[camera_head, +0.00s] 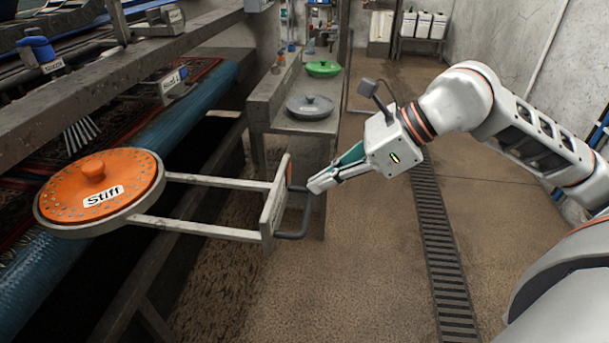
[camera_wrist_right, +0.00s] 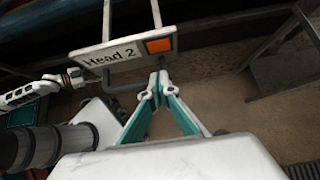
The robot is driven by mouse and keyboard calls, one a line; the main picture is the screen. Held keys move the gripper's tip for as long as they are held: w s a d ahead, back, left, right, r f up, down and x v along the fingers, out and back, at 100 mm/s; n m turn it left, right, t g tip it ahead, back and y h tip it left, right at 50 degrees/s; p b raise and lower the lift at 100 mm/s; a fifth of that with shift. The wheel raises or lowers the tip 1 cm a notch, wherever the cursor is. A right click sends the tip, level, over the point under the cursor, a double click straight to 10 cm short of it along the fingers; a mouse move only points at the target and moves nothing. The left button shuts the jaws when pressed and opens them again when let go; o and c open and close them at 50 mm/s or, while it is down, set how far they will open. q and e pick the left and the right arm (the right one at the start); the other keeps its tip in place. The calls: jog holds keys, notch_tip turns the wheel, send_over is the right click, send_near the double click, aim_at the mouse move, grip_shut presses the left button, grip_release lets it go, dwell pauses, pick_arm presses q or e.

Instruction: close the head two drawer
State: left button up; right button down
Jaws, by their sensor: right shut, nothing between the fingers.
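The head two drawer is pulled out; its pale front panel (camera_head: 273,203) has a dark bar handle (camera_head: 293,236). In the right wrist view the panel reads "Head 2" (camera_wrist_right: 112,56) and has an orange patch. Two pale rails run back from it to a round orange brush head marked "Stiff" (camera_head: 98,186). My right gripper (camera_head: 318,185) is shut and empty, its tips at the outer side of the handle; I cannot tell whether they touch. In the wrist view its fingertips (camera_wrist_right: 158,82) show just below the panel. A white arm, probably my left (camera_wrist_right: 78,78), shows there too small to read its jaws.
A grey bench (camera_head: 270,95) behind the drawer holds a grey round head (camera_head: 310,107) and a green one (camera_head: 322,68). A rug roll (camera_head: 190,105) and frame (camera_head: 120,75) lie at the left. The floor right of the drawer is clear, with a drain grate (camera_head: 437,240).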

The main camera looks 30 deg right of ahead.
aim_at(287, 187)
jog(key=shift+w+a+r, duration=0.25)
jog(key=shift+w+a, duration=0.55)
jog(key=shift+a, duration=0.3)
jog(key=shift+w+a+p, duration=0.2)
jog(key=shift+p, duration=0.1)
pick_arm(q)
jog(key=shift+s+d+r, duration=0.1)
jog(key=shift+s+d, duration=0.1)
jog(key=shift+s, duration=0.1)
pick_arm(e)
jog(key=shift+f, duration=0.1)
jog(key=shift+w+a, duration=0.1)
